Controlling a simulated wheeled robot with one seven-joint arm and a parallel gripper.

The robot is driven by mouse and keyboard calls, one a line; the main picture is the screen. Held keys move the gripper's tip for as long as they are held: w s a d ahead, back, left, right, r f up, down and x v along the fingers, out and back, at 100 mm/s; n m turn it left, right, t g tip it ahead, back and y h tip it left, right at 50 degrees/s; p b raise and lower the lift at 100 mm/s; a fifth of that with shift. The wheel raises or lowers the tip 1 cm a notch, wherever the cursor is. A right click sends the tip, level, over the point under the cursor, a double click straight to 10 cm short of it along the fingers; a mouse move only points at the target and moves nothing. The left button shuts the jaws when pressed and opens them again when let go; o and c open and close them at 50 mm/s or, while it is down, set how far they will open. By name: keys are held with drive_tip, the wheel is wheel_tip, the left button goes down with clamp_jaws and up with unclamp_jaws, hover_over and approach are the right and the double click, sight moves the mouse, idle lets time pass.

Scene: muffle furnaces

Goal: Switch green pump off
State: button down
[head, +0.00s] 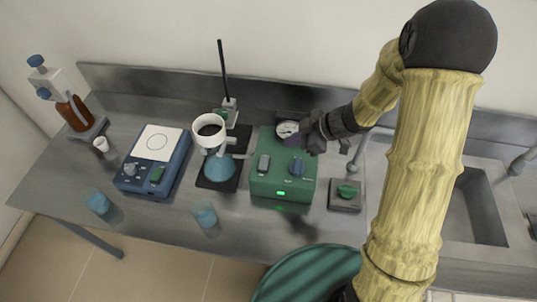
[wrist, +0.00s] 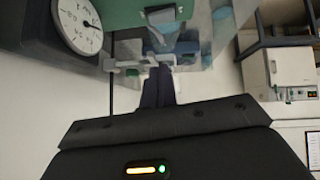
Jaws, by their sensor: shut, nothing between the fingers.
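The green pump (head: 268,187) is a green box on the steel bench in the head view. Its top carries a grey rocker-like switch (head: 263,163) and a blue knob (head: 297,167). A small green light (head: 281,193) glows on its front. A round white gauge (head: 287,128) stands at its back and also shows large in the wrist view (wrist: 80,24), beside part of the green box (wrist: 120,12). My gripper (head: 295,140) is over the pump's rear right, near the gauge. Its dark fingers (wrist: 158,84) are together and hold nothing. Contact with the pump cannot be told.
Left of the pump stand a filter funnel on a flask (head: 219,166) with a tall rod, a blue stirrer (head: 128,182), two blue beakers (head: 206,216) and a brown bottle (head: 74,114).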

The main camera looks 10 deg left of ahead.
drive_tip(key=shift+f, duration=0.1)
hover_over(260, 158)
drive_tip(key=s+d, duration=0.1)
drive_tip(key=d, duration=0.2)
drive_tip(key=f, duration=0.7)
drive_tip(key=shift+s+a+f, duration=0.1)
drive_tip(key=shift+a, duration=0.1)
drive_tip(key=shift+w+f+p, duration=0.25)
drive_tip(key=shift+f+p, duration=0.15)
drive_tip(key=shift+f, duration=0.7)
drive_tip(key=shift+d+f, duration=0.15)
drive_tip(key=shift+f, duration=0.55)
